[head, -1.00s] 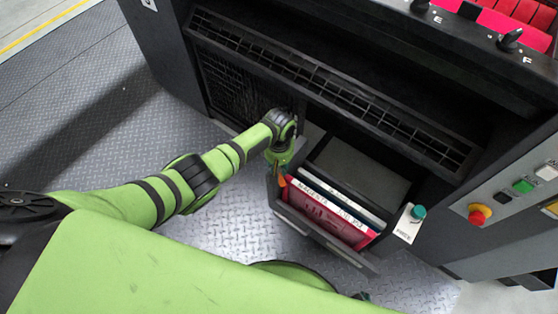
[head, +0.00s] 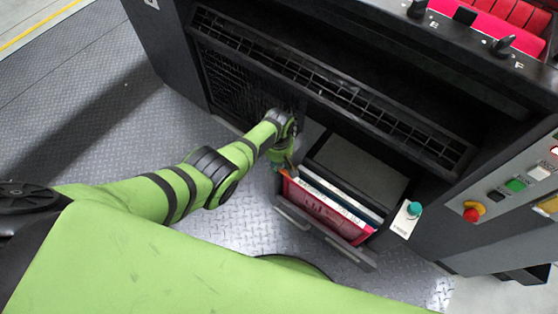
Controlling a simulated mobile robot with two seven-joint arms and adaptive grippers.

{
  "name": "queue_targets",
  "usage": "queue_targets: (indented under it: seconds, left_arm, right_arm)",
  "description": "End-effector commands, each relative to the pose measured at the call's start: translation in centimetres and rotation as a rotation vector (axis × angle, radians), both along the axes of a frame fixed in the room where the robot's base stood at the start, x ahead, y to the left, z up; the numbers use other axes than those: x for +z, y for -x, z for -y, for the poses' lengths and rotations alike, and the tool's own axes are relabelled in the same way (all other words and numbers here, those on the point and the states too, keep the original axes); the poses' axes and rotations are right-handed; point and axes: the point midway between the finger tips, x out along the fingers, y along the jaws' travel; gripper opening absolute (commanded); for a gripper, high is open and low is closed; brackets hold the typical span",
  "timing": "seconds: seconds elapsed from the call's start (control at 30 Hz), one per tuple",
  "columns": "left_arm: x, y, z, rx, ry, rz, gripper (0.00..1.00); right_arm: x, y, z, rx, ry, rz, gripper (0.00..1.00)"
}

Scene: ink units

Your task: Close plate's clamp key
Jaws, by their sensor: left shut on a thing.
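Two black clamp keys stand on the machine's upper ledge at the top right, one by the letter E (head: 418,9) and one by the letter F (head: 503,46). The plate at the clamp keys cannot be made out. My left gripper (head: 285,168) is low, at the left corner of the open front compartment, well below and left of the keys. It is shut on a small orange thing (head: 290,174), mostly hidden by the fingers. My right gripper is not in view.
The open compartment (head: 327,235) holds a red folder (head: 322,208) and other upright folders. A teal button (head: 414,209) sits to its right. A red-and-yellow emergency stop (head: 472,213) and a green button (head: 515,185) are on the side panel. A slotted grille (head: 330,90) runs above. The metal floor at left is clear.

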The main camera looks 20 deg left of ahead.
Motion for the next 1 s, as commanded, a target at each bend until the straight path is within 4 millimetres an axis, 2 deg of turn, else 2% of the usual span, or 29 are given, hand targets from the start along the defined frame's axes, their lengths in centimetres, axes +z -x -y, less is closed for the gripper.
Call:
queue_targets:
  seconds: [0.4,0.43,0.47,0.7,0.8,1.0]
  left_arm:
    - [-0.04,-0.05,-0.20,0.011,-0.002,0.002,0.00]
    - [-0.04,-0.05,-0.20,0.011,-0.002,0.002,0.42]
    - [-0.03,-0.05,-0.20,0.011,-0.002,0.002,0.52]
    - [0.00,-0.05,-0.11,0.009,-0.002,0.002,0.52]
    - [0.04,-0.06,-0.07,0.008,-0.001,0.001,0.52]
    - [0.79,-0.16,-0.02,0.008,0.001,0.003,0.52]
  right_arm:
    - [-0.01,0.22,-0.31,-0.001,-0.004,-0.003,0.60]
    - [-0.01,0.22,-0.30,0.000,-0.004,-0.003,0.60]
    - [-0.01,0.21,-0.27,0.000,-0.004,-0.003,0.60]
    - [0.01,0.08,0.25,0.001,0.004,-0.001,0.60]
    - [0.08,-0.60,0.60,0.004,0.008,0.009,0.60]
    - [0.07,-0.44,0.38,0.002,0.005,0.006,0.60]
